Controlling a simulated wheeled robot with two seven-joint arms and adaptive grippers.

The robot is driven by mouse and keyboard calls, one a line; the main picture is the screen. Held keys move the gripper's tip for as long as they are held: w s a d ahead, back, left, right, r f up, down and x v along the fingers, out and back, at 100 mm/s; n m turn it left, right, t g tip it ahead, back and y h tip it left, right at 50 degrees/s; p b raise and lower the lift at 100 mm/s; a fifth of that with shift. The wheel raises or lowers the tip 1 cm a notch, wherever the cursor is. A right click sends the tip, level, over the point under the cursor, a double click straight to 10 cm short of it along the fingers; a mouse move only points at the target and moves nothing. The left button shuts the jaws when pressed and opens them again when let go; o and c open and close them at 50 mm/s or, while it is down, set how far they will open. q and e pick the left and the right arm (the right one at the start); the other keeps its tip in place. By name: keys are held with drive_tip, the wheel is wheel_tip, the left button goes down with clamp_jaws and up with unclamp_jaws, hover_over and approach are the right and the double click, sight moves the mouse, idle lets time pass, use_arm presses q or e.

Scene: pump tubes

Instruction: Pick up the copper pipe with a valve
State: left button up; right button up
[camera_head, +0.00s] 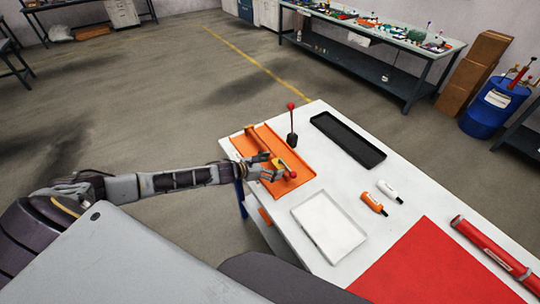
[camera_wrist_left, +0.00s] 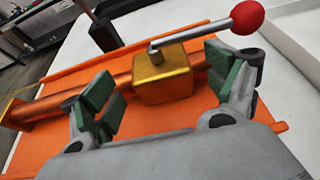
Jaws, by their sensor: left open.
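The copper pipe with a valve (camera_wrist_left: 163,77) lies in the orange tray (camera_wrist_left: 160,145). It has a brass block, a grey lever and a red ball knob (camera_wrist_left: 248,17). In the head view the pipe (camera_head: 256,138) lies along the tray (camera_head: 300,156), its red knob (camera_head: 293,174) near the front end. My left gripper (camera_head: 268,167) is over the tray at the valve. In the left wrist view its green-padded fingers (camera_wrist_left: 165,90) are apart, one on each side of the brass block, with no clear contact. My right gripper is not in view.
A black stand with a red-topped rod (camera_head: 292,138) is beside the orange tray. A black tray (camera_head: 348,139), a white tray (camera_head: 329,226), an orange bottle (camera_head: 374,203), a white bottle (camera_head: 390,191), a red mat (camera_head: 430,265) and a red tube (camera_head: 495,255) are on the white table.

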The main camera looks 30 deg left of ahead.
use_arm(q)
drive_tip(key=shift+w+d, duration=0.1)
idle(0.5)
drive_tip(key=c, duration=1.5)
drive_tip(key=shift+w, duration=0.1)
drive_tip(key=shift+c, duration=0.7)
drive_tip(key=shift+r, duration=0.15)
wheel_tip(320, 180, up, 10)
